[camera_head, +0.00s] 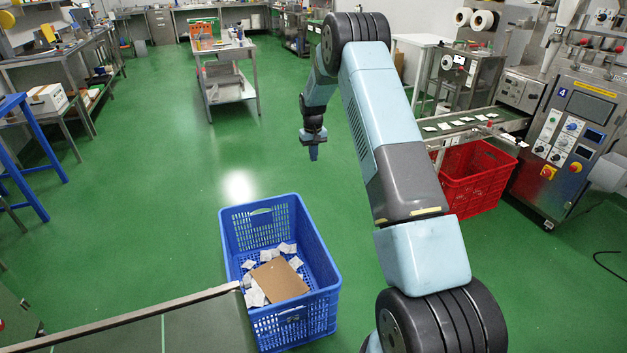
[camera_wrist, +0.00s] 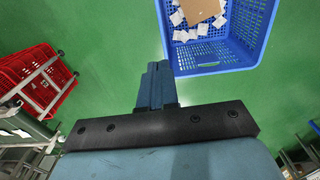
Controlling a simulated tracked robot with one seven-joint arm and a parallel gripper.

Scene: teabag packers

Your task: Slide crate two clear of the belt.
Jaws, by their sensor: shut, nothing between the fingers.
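A blue crate (camera_head: 295,328) stands on the floor at the end of a dark belt (camera_head: 190,325) at the lower left of the head view. The belt's end and rail reach the crate's left rim; whether they touch cannot be told. Inside lie white teabags (camera_head: 252,297) and a brown cardboard piece (camera_head: 280,280). A red crate (camera_head: 470,192) stands under another belt (camera_head: 470,122) at right. No number shows on either crate. My gripper (camera_head: 313,152) is shut and empty, pointing down, behind the blue crate. In the wrist view its fingers (camera_wrist: 158,68) appear beside the blue crate's rim (camera_wrist: 215,68), apart from it.
A packing machine (camera_head: 570,130) marked 4 stands at right. A steel table (camera_head: 225,65) stands behind; a blue frame (camera_head: 30,150) and benches line the left. The green floor (camera_head: 150,200) left of and behind the blue crate is clear. A cable (camera_head: 605,265) lies at far right.

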